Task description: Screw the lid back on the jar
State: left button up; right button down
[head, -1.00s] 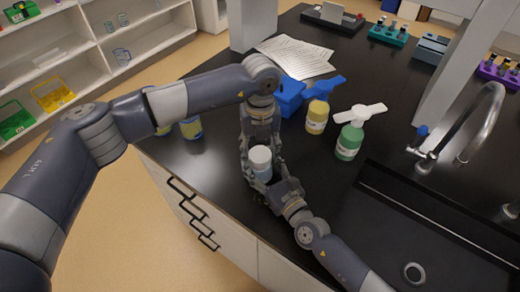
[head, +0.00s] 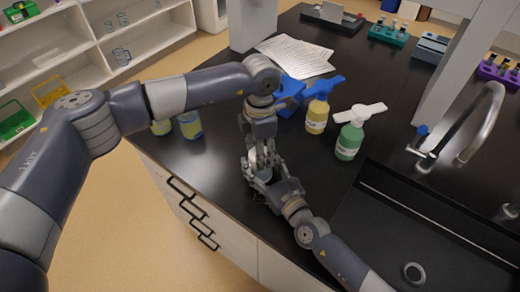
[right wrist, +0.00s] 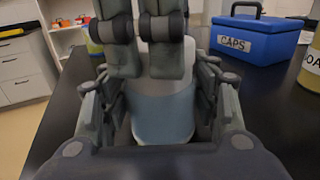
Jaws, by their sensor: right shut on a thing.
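The jar (right wrist: 162,118) stands upright on the black bench, white with a broad pale blue band in the right wrist view. My right gripper (head: 264,181) is shut on the jar's body, with fingers on both sides. My left gripper (head: 262,148) points down over the jar's top. In the right wrist view its fingers (right wrist: 145,55) overlap the white upper part of the jar. They hide the top, so I cannot tell whether they grip a lid or how the lid sits.
A blue box marked CAPS (right wrist: 258,38) also shows in the head view (head: 289,96). A yellow bottle (head: 317,115) and a green bottle (head: 349,140) stand right of the grippers. Two jars (head: 190,125) stand left, partly behind my left arm. The sink (head: 420,235) lies at right.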

pick_arm(q)
jog(key=m, duration=0.5)
jog(key=o, duration=1.2)
jog(key=shift+c, duration=0.2)
jog(key=shift+r, duration=2.25)
jog(key=n, duration=0.1)
jog(key=r+n, duration=0.1)
jog(key=n, duration=0.3)
jog(key=shift+r, duration=0.3)
jog(key=n, duration=0.2)
jog(key=r+n, duration=0.1)
jog(key=n, duration=0.3)
jog(key=shift+r+n, duration=0.4)
